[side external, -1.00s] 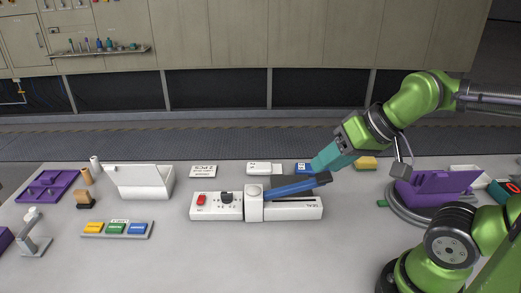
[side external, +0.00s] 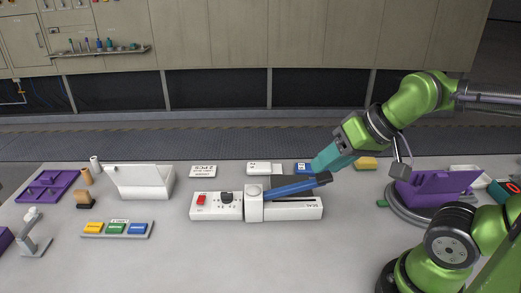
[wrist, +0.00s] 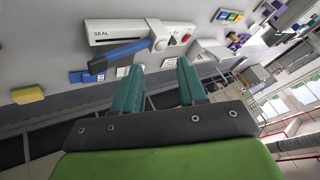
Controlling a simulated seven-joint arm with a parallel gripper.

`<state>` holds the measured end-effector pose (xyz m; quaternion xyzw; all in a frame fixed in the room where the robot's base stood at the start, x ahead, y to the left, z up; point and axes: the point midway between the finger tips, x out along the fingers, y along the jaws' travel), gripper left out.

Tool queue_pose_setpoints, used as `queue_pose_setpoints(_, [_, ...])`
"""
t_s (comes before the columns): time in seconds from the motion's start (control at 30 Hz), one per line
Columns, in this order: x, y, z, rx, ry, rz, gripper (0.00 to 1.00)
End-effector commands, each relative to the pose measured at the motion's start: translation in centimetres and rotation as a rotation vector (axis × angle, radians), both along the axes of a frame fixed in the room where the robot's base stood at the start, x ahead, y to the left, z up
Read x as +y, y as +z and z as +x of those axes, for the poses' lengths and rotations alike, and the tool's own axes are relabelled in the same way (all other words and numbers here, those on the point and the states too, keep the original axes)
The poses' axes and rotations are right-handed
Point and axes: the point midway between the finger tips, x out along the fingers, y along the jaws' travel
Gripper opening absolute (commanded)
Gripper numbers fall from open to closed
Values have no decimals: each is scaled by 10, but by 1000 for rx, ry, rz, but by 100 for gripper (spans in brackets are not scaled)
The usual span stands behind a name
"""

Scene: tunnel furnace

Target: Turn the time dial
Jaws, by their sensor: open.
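The white sealing machine (side external: 230,213) lies on the table. Its small black time dial (side external: 226,197) is on its left part, between the red switch (side external: 201,200) and the blue lever arm (side external: 290,189). In the wrist view the dial (wrist: 173,40) is small and hard to make out, beyond my fingertips. My gripper (side external: 318,165) is above and behind the right end of the machine, to the right of the dial and apart from it. In the wrist view its two teal fingers (wrist: 160,63) are open with nothing between them.
A white open-lid box (side external: 140,183) stands left of the machine. A tray of coloured blocks (side external: 116,236) lies front left. A sign (side external: 203,171), a blue item (side external: 303,168) and a yellow block (side external: 366,163) lie along the back. A purple fixture (side external: 440,187) stands right. The table front is clear.

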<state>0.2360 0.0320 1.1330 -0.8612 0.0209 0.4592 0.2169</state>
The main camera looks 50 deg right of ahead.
Motion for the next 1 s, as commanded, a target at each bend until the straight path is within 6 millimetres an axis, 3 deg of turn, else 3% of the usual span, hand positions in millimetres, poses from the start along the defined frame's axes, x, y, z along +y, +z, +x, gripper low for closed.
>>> queue_pose_setpoints(0.13, [-2,-13,14,82,-9,2,42])
queue_pose_setpoints(0.27, [-4,-18,50,160,41,-18,42])
queue_pose_setpoints(0.47, [-6,-33,122,222,300,-118,42])
queue_pose_setpoints(0.7, [-8,-59,206,172,767,-274,42])
queue_pose_setpoints(0.83, [-6,-48,224,88,948,-359,42])
queue_pose_setpoints(1.0, [-4,-47,224,53,1050,-403,42])
